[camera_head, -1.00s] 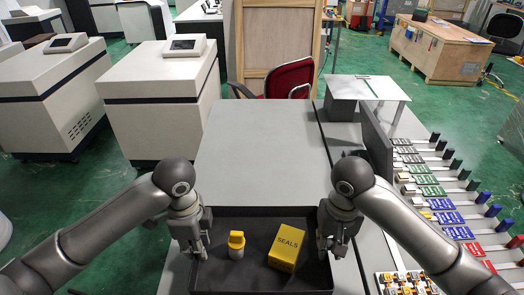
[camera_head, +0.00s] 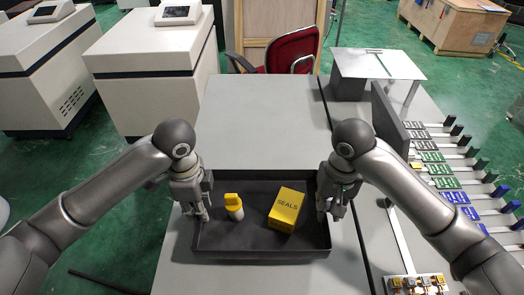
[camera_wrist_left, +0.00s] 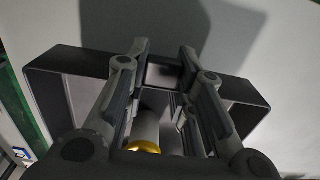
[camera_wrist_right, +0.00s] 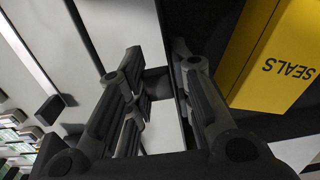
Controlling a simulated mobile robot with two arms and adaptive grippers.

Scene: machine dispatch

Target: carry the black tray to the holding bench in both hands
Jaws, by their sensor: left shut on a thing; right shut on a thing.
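The black tray (camera_head: 262,254) is low in the middle of the head view, over a grey bench top (camera_head: 262,125). Inside it a yellow-topped grey cylinder (camera_head: 234,208) stands at the left and a yellow box marked SEALS (camera_head: 286,210) lies at the right. My left gripper (camera_head: 205,214) is shut on the tray's left wall; the cylinder's yellow top (camera_wrist_left: 145,147) shows below its fingers in the left wrist view. My right gripper (camera_head: 322,214) is shut on the right wall, beside the box (camera_wrist_right: 280,62). I cannot tell whether the tray's underside touches the bench.
A dark upright panel (camera_head: 388,118) and rows of coloured parts (camera_head: 440,170) stand to the right. A small pale table (camera_head: 378,64) is at the back right. A red chair (camera_head: 292,50) and white cabinets (camera_head: 150,75) stand beyond the bench. The bench top ahead of the tray is clear.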

